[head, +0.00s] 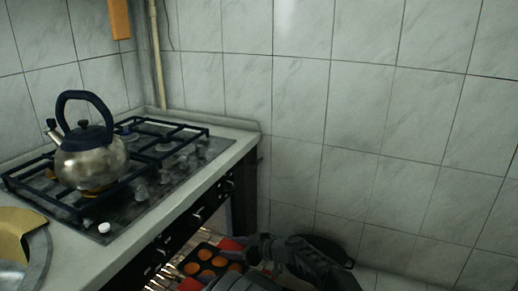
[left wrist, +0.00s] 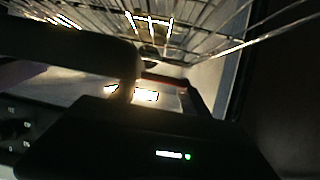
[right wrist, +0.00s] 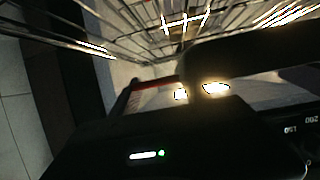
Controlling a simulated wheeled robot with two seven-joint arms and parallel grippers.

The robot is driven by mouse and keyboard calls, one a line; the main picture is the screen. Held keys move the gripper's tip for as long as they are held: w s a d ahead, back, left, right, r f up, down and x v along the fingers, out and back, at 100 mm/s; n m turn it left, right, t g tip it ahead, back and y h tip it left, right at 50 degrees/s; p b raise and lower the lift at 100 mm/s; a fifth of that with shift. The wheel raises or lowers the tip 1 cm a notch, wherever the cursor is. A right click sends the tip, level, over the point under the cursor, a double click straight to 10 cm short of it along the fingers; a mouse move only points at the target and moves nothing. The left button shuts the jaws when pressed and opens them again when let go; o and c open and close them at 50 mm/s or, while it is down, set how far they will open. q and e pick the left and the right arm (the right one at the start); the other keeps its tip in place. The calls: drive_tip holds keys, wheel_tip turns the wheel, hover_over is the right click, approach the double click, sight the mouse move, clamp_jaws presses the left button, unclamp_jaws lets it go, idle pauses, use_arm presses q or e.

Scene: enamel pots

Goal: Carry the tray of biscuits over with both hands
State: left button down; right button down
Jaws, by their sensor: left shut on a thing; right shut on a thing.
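The dark tray of biscuits (head: 208,262) is low in front of the stove, at the bottom of the head view. Several orange-brown round biscuits (head: 205,254) sit in it. Red shows at its far right edge and near edge. My right gripper (head: 252,246) is shut at the tray's right side, by the red part. My left gripper is out of the head view; its dark body (left wrist: 150,130) fills the lower left wrist view, shut, with its fingertips and hold hidden in shadow. The right wrist view is also dark.
Wire oven racks (left wrist: 190,25) show at the top of both wrist views. The stove (head: 150,165) carries a steel kettle (head: 90,160) on its left. A yellow-and-grey round thing (head: 22,240) is at lower left. A dark round thing (head: 330,250) lies behind my right arm by the tiled wall.

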use_arm(q)
drive_tip(key=shift+s+r, duration=0.1)
use_arm(e)
drive_tip(key=shift+s, duration=0.1)
